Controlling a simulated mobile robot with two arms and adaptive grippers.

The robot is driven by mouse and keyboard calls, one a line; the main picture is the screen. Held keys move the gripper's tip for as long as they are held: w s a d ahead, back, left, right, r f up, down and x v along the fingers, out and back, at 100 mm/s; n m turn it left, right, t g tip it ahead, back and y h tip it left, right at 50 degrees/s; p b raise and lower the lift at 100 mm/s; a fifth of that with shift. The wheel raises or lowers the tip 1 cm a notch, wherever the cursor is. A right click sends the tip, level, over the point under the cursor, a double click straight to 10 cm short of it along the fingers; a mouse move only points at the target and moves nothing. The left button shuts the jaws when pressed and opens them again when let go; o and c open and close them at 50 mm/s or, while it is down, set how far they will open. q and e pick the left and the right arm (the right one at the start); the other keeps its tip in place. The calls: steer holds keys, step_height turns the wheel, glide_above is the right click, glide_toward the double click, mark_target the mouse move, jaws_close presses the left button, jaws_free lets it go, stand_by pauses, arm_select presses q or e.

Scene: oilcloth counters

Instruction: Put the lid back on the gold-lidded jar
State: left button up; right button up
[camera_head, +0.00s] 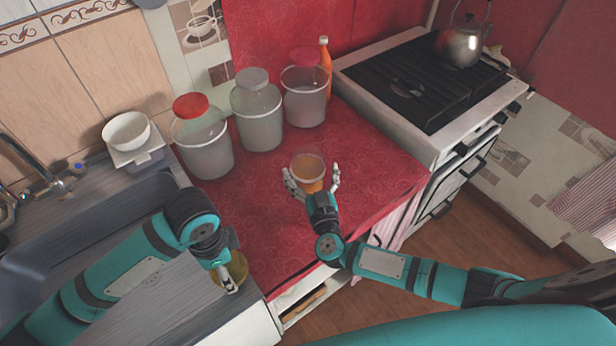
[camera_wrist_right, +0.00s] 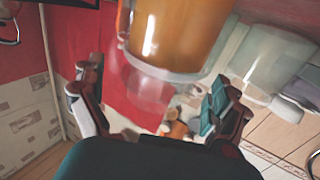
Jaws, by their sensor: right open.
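A clear jar with orange-brown contents (camera_head: 308,168) stands on the red oilcloth, its top without a lid. It also shows large at the top of the right wrist view (camera_wrist_right: 175,35). My right gripper (camera_head: 312,180) is open at the jar's near side, with a finger to either side of it. Both spread fingers show in the right wrist view (camera_wrist_right: 155,100); contact with the jar cannot be told. The gold lid (camera_head: 239,267) is at my left gripper (camera_head: 229,280), near the counter's front edge. The left fingers overlap the lid and appear closed on it; the hand partly hides it.
The stove (camera_head: 425,85) is at right, the sink (camera_head: 80,225) at left. Red cloth around the open jar is clear.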

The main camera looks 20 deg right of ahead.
mark_target(306, 155)
arm_select(q)
step_height(306, 155, down, 2)
steer(key=shift+f+b, duration=0.15)
steer(key=shift+b, duration=0.55)
arm_select(e)
steer(key=w, duration=0.2)
steer(key=shift+w+f, duration=0.15)
steer(key=shift+w, duration=0.65)
steer(key=shift+s+d+r, duration=0.1)
steer(key=shift+r, duration=0.1)
steer(key=c, duration=1.5)
steer(key=shift+c, duration=0.7)
steer(key=shift+r, duration=0.1)
